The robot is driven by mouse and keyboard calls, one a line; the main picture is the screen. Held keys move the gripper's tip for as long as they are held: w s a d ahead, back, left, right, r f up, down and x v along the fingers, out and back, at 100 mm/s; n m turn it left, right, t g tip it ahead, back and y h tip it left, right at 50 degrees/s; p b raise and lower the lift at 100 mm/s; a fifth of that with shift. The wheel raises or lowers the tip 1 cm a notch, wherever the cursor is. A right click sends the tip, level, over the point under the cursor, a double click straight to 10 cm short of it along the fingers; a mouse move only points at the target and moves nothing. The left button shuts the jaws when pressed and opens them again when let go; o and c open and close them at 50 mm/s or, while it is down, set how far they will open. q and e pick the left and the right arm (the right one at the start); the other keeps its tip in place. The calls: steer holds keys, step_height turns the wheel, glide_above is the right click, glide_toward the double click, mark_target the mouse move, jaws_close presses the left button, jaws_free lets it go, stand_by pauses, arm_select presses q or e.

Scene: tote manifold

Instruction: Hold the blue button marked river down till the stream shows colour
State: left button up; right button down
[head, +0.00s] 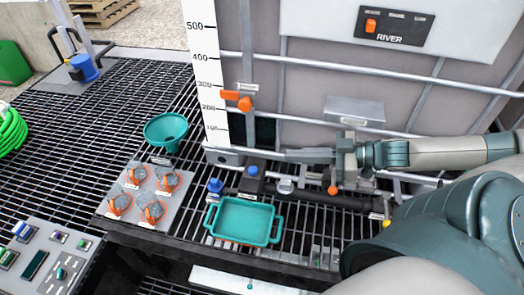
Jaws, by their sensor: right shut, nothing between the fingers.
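My right gripper (290,155) comes in from the right, fingers pointing left and shut with nothing between them. Its tips are just right of and slightly above a blue button (253,170) on a dark block with a small label; I cannot tell whether they touch anything. Another blue knob (214,185) stands to the left of that block. A blue button (20,229) also sits on the grey control panel at lower left. The small labels are too small to read. The word RIVER shows on a dark plate (392,27) with an orange switch. No coloured stream is visible. My left gripper is out of view.
A teal tray (275,238) lies below the block, with a dark pipe (320,199) behind it. A teal funnel (166,125), a plate with orange-and-grey parts (118,182) and an orange valve handle (237,97) stand nearby. The grating at left is mostly clear.

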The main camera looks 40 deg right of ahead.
steer(key=shift+f+b+x, duration=0.25)
steer(key=shift+b+x, duration=1.05)
steer(key=shift+b, duration=0.05)
steer(key=b, duration=0.6)
glide_above(253, 169)
steer(key=s+d, duration=0.2)
steer(key=shift+f, duration=0.7)
steer(key=shift+f+b, duration=0.5)
steer(key=shift+f, duration=1.45)
steer(key=shift+b, duration=0.3)
